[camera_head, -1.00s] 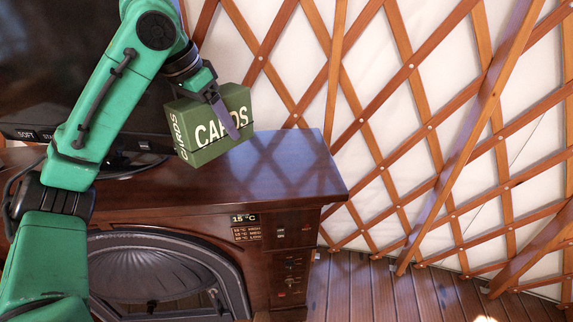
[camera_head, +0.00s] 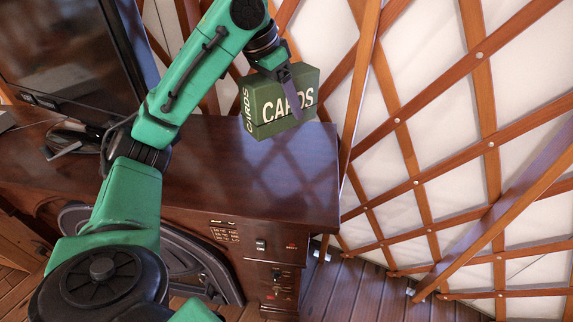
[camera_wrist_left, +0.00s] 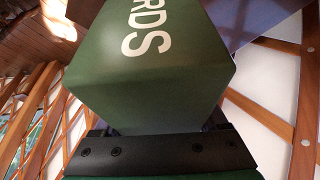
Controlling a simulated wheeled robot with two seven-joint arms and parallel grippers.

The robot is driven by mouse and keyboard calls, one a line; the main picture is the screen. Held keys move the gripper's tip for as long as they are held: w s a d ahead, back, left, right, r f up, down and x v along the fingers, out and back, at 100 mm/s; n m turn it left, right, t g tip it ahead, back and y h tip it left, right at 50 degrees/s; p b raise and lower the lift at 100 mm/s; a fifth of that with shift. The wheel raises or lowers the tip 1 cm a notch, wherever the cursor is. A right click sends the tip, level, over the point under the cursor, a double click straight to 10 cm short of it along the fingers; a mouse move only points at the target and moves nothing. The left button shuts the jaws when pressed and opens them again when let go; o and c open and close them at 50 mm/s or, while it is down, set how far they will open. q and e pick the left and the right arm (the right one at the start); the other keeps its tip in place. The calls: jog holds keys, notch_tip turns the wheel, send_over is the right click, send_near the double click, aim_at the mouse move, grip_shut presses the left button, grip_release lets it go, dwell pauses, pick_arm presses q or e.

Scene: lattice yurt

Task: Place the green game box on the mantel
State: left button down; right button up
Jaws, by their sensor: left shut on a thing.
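The green game box (camera_head: 277,116), lettered CARDS in white, is held in my left gripper (camera_head: 291,96). One dark finger shows across its front face; the other is hidden behind the box. The box hangs tilted a little and appears over the right back part of the mantel (camera_head: 250,175), the dark wooden top above the stove. I cannot tell how large any gap beneath it is. In the left wrist view the green box (camera_wrist_left: 150,75) fills the middle, close against the gripper. My right gripper is not in view.
A dark screen (camera_head: 65,45) stands on the left part of the mantel. The lattice wall (camera_head: 400,125) rises close behind and to the right of the box. The mantel's right part is bare. Wooden floor (camera_head: 370,290) lies below its right edge.

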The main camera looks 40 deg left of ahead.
aim_at(265, 125)
pick_arm(q)
jog(key=f+b, duration=0.1)
jog(key=f, duration=0.9)
jog(key=f+b, duration=0.1)
jog(key=f, duration=0.3)
jog(key=shift+s+a+f+b, duration=0.1)
jog(key=shift+s+f+b, duration=0.2)
jog(key=shift+f, duration=0.1)
jog(key=shift+s, duration=0.1)
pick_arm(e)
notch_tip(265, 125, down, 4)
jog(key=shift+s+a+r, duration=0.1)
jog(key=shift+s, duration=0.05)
pick_arm(q)
grip_release()
jog(key=shift+w+f, duration=0.15)
jog(key=shift+w, duration=0.05)
jog(key=p+v, duration=0.1)
jog(key=v, duration=1.1)
jog(key=shift+s, duration=0.1)
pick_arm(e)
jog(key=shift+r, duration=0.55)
